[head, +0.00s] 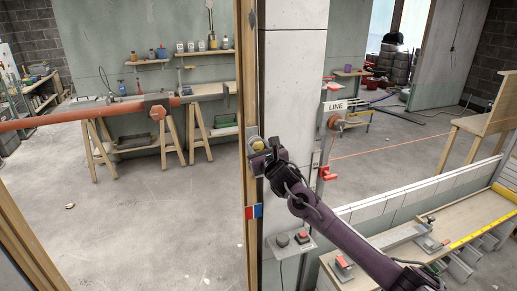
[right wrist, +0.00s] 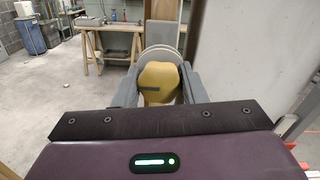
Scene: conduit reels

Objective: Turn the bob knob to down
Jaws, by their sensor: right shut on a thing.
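The bob knob is a rounded yellow knob on a pale round base. It shows in the head view (head: 258,146) on the wooden post and in the right wrist view (right wrist: 160,78). A dark stripe runs roughly sideways on it, from its left edge toward its middle. My right gripper (head: 262,155) is at the post with its two grey fingers on either side of the knob, shut on it; the gripper also shows in the right wrist view (right wrist: 162,90). The gripper hides part of the knob in the head view. My left gripper is not in view.
The wooden post (head: 243,60) stands beside a white wall pillar (head: 292,80). Below the gripper are a red, white and blue plate (head: 254,211) and a button box (head: 293,242). An orange bar (head: 80,115) crosses the opening at left. A red-handled fitting (head: 327,173) is right of the pillar.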

